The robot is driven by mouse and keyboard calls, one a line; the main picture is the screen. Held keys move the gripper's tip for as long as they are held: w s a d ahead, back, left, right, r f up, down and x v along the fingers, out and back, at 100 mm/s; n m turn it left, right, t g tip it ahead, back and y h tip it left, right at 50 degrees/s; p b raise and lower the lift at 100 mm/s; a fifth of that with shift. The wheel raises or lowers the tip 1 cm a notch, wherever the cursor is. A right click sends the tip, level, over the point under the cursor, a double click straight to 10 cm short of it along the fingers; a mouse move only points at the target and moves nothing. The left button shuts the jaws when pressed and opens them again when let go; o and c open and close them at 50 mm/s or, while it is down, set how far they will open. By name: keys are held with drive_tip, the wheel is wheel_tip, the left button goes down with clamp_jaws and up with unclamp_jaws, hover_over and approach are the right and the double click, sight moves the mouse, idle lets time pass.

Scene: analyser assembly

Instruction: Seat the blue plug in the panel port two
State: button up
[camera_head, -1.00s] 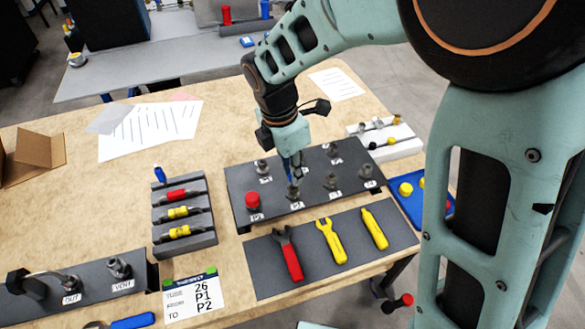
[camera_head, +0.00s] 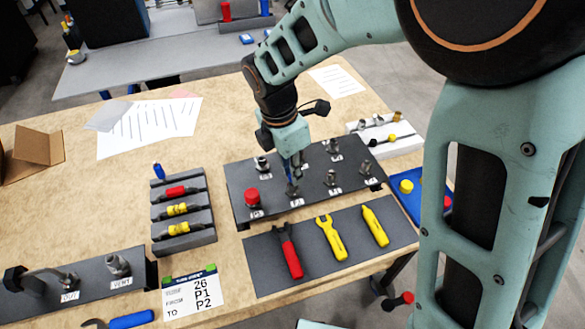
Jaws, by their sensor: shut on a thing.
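My gripper (camera_head: 291,164) points down over the front middle of the dark panel (camera_head: 318,202). It is shut on the blue plug (camera_head: 287,168), of which only a narrow blue strip shows. The plug is upright, directly above or at the metal port (camera_head: 292,189) in the front row. The label at that port is too small to read surely. Whether the plug's tip is in the port or just above it, I cannot tell. A red cap (camera_head: 252,196) sits on the port to its left, and several bare metal ports stand on the panel's other places.
A dark mat (camera_head: 270,275) with a red-handled tool and two yellow tools lies in front. A grey rack (camera_head: 184,242) with red and yellow pieces stands left. A card (camera_head: 193,293) reads 26, P1, P2. A white rack (camera_head: 405,146) and blue tray (camera_head: 425,208) are right.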

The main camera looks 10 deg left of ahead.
drive_tip(key=shift+f, duration=0.4)
drive_tip(key=o, duration=0.9)
drive_tip(key=r, duration=0.4)
drive_tip(key=s+r, duration=0.1)
drive_tip(key=r, duration=0.3)
drive_tip(key=a+r, duration=0.1)
drive_tip(key=r, duration=0.3)
drive_tip(key=shift+s+a, duration=0.1)
drive_tip(key=shift+s, duration=0.1)
